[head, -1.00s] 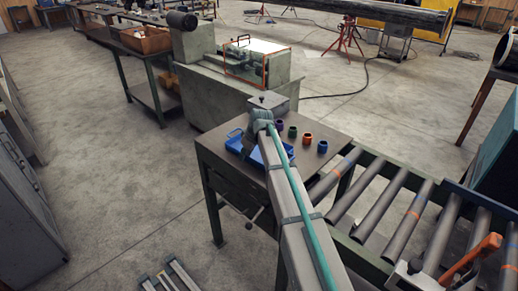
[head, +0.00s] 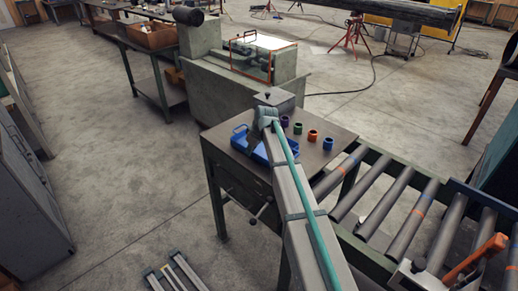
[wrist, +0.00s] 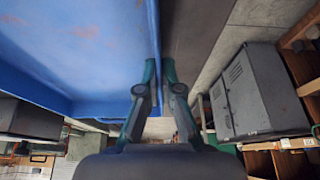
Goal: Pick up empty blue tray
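The blue tray (head: 241,140) lies on the dark metal table in the head view, partly hidden behind my arm. Its inside is hard to see there. In the wrist view the tray (wrist: 85,50) fills the upper left, and its edge runs up between my fingers. My gripper (wrist: 160,68) has its two green-tipped fingers close together, one on each side of that edge, with almost no gap. In the head view my gripper (head: 256,150) is small and blurred at the tray.
Purple, green, orange and blue rings (head: 313,135) stand on the table (head: 330,160) right of the tray. A grey box with a knob (head: 273,98) stands behind. A roller conveyor (head: 390,210) adjoins on the right. Open floor (head: 110,170) lies left.

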